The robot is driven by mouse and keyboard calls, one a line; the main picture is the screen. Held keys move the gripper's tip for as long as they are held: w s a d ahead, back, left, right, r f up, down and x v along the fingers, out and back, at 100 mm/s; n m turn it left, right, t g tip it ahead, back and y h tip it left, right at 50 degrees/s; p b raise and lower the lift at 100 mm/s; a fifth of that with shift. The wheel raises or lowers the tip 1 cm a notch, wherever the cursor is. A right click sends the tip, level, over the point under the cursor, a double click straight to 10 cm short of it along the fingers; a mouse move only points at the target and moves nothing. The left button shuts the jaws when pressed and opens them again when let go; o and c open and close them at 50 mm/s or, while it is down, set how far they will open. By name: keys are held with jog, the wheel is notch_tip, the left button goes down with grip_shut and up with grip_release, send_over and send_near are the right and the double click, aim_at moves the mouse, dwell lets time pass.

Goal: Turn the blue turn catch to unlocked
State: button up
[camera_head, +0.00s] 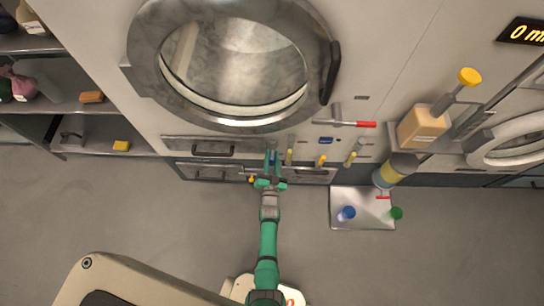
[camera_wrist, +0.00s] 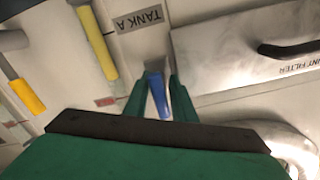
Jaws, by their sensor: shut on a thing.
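The blue turn catch (camera_wrist: 158,96) sits on the pale front panel below the round machine door, beside a "TANK A" label (camera_wrist: 139,19) that appears upside down in the wrist view. My gripper (camera_wrist: 160,92) has its two green fingers on either side of the catch and is shut on it. The catch's blue handle lies roughly along the fingers, slightly slanted. In the head view my gripper (camera_head: 272,154) reaches up to the panel, and its fingers mostly hide the catch. I cannot tell whether the catch stands at locked or unlocked.
Yellow handles (camera_wrist: 97,42) stick out close beside my gripper. A drawer with a dark handle (camera_wrist: 290,48) is on the other side. A red-ended lever (camera_head: 352,123) projects above right. A metal tray (camera_head: 362,218) lies on the floor at right; floor left of my arm is clear.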

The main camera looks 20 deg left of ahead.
jog(key=shift+w+d+r, duration=0.15)
jog(key=shift+d, duration=0.1)
jog(key=o, duration=0.9)
jog(key=shift+a, duration=0.1)
jog(key=shift+s, duration=0.6)
jog(key=v, duration=0.9)
jog(key=shift+s+d, duration=0.25)
jog(key=shift+s, duration=0.1)
